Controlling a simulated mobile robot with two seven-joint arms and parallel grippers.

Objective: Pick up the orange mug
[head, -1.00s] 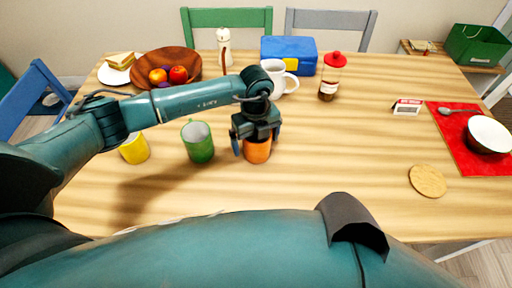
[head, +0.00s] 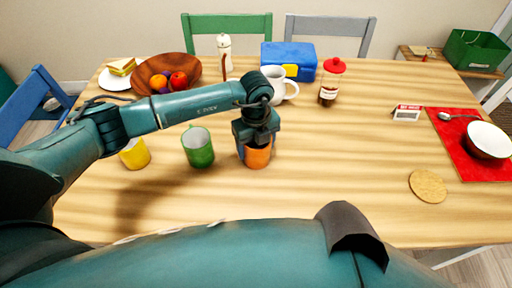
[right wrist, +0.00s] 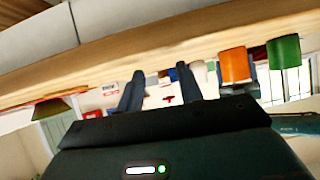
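The orange mug (head: 257,157) stands upright on the wooden table, right of the green mug (head: 198,147). My left gripper (head: 257,147) is over it from above, with a finger against each side. The arm hides the mug's rim. The right wrist view is upside down and shows the orange mug (right wrist: 234,66) between the left fingers, at the tabletop, beside the green mug (right wrist: 284,52). My right gripper (right wrist: 160,72) is open and empty, below tabletop height; the head view does not show it.
A yellow mug (head: 135,154) stands left of the green one. A white mug (head: 286,88), red-capped jar (head: 331,83), blue box (head: 289,57) and fruit bowl (head: 145,72) are behind. A cork coaster (head: 428,186) lies right. The table front is clear.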

